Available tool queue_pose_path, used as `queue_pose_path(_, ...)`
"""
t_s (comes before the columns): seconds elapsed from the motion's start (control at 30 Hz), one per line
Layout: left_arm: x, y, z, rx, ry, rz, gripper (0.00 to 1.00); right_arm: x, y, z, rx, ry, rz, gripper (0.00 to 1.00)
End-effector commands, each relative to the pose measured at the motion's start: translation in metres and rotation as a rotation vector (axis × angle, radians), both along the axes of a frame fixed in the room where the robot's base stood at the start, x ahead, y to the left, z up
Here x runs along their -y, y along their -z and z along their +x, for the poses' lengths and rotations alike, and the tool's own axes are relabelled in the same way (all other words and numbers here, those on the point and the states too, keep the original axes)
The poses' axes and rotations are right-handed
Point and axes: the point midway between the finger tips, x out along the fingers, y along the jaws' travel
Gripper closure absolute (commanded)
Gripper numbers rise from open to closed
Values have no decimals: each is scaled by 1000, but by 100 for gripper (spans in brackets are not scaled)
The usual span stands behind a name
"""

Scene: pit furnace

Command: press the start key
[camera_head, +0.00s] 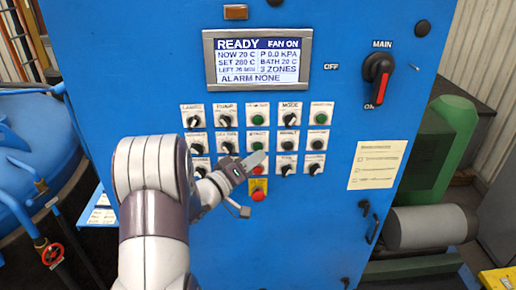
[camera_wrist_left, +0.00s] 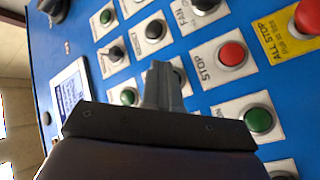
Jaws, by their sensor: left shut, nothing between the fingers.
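The start key is the green button (camera_head: 258,146) in the middle column of the blue control panel. It sits just above the red stop button (camera_head: 257,171). My left gripper (camera_head: 259,159) is shut and empty, with its tips in front of the panel between these two buttons in the head view. In the left wrist view my gripper (camera_wrist_left: 162,72) covers most of a button beside the red STOP button (camera_wrist_left: 231,54); only a sliver of that button (camera_wrist_left: 179,79) shows. I cannot tell whether the tips touch it. My right gripper is out of view.
The yellow all-stop plate (camera_head: 258,184) with its red button lies below STOP. Rows of knobs and buttons surround the tips. The display (camera_head: 258,59) reads READY and FAN ON. The main switch (camera_head: 378,75) is at the right. A paper sheet (camera_head: 377,165) hangs below it.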

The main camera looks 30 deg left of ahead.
Motion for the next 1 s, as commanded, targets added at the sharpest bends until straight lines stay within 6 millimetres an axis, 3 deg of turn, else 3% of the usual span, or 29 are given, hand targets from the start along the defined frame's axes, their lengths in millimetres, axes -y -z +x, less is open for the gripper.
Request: queue_pose_path(1.0,-4,0,7,0,0,0,100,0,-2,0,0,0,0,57)
